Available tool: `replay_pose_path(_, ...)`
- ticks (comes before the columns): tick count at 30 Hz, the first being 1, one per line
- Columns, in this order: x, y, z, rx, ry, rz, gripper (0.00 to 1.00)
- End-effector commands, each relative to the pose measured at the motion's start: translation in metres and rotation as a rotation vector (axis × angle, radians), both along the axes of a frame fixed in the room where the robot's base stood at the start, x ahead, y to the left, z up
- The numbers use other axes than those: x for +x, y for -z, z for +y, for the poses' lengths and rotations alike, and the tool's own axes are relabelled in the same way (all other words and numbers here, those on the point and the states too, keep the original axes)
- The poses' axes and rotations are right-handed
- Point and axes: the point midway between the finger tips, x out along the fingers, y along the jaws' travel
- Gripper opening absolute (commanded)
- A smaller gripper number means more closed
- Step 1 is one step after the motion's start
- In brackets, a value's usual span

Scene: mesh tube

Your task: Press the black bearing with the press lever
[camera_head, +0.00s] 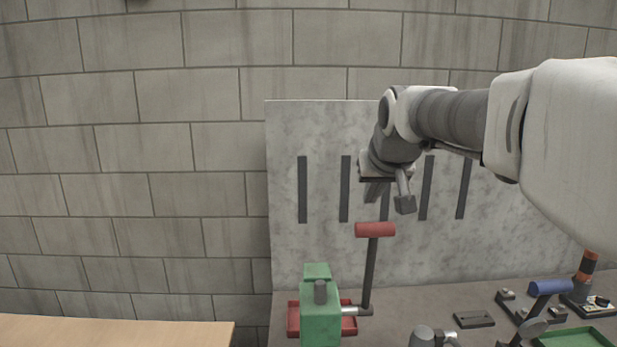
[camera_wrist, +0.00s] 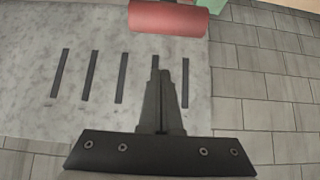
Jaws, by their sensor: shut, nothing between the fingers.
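The press is a green block (camera_head: 321,318) with a dark cylinder (camera_head: 320,291) on its near face. Its press lever (camera_head: 370,275) is a dark rod rising nearly upright on the right side. The lever ends in a red cross handle (camera_head: 375,230), which also shows at the top of the wrist view (camera_wrist: 168,17). My gripper (camera_head: 390,198) is above the red handle and apart from it. In the wrist view the fingers (camera_wrist: 163,70) are together, shut and empty, pointing toward the handle. I cannot make out the black bearing.
A grey panel (camera_head: 290,140) with dark slots stands behind the press. Right of the press are a blue-handled tool (camera_head: 550,287), a green tray (camera_head: 575,337), small dark parts (camera_head: 474,319) and a grey cylindrical part (camera_head: 422,336). A wooden surface (camera_head: 110,330) is at left.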

Motion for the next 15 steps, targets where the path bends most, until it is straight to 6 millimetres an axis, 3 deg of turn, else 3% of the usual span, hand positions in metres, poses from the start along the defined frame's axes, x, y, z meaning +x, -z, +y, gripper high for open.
replay_pose_path(1, 0.007, 0.009, 0.000, 0.000, 0.000, 0.005, 0.00)
replay_pose_path(7, -0.020, 0.015, 0.000, 0.001, 0.001, -0.001, 0.00)
replay_pose_path(15, -0.032, 0.021, 0.000, 0.001, 0.001, 0.000, 0.00)
